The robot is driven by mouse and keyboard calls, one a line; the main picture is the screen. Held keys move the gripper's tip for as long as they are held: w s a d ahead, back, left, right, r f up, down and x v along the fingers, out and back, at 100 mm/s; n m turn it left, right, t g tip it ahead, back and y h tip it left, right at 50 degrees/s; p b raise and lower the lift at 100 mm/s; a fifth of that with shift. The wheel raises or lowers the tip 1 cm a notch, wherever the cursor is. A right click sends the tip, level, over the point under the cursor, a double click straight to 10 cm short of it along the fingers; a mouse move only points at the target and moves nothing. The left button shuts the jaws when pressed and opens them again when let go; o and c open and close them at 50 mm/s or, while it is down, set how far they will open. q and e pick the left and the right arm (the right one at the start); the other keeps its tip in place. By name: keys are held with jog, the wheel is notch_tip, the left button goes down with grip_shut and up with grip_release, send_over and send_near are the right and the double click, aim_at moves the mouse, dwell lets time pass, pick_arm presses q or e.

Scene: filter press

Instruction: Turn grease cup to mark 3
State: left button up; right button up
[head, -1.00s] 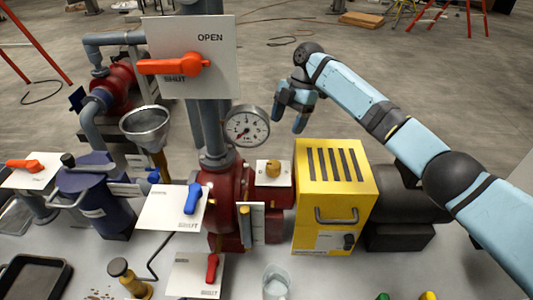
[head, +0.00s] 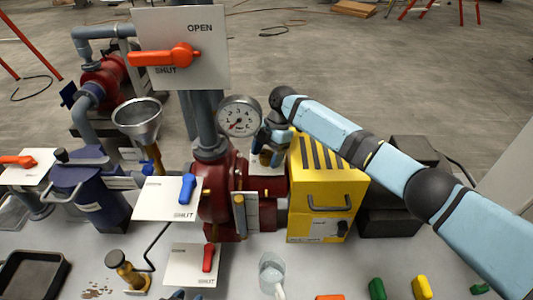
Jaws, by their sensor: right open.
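The grease cup (head: 265,158) looks like a small brass-coloured knob on a pale plate (head: 270,191) between the red pump and the yellow box. My right gripper (head: 271,149) is at the cup, pointing down from above and behind it. Its jaws are open, and their dark fingers partly hide the knob. I cannot tell whether they touch it. The marks around the cup are too small or too covered to read. My left gripper is not clearly in view.
The yellow vented box (head: 327,185) stands close right of the cup. The pressure gauge (head: 239,117) and pipe with the orange-handled OPEN/SHUT plate (head: 215,65) rise to the left. Blue (head: 188,187) and red (head: 208,258) handles, and a clear jug (head: 270,272), are nearer.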

pick_arm(q)
jog(key=shift+d, duration=0.1)
pick_arm(e)
jog(key=shift+c, duration=0.5)
jog(key=c, duration=0.8)
pick_arm(q)
jog(key=shift+d+r, duration=0.15)
jog(key=shift+d, duration=0.1)
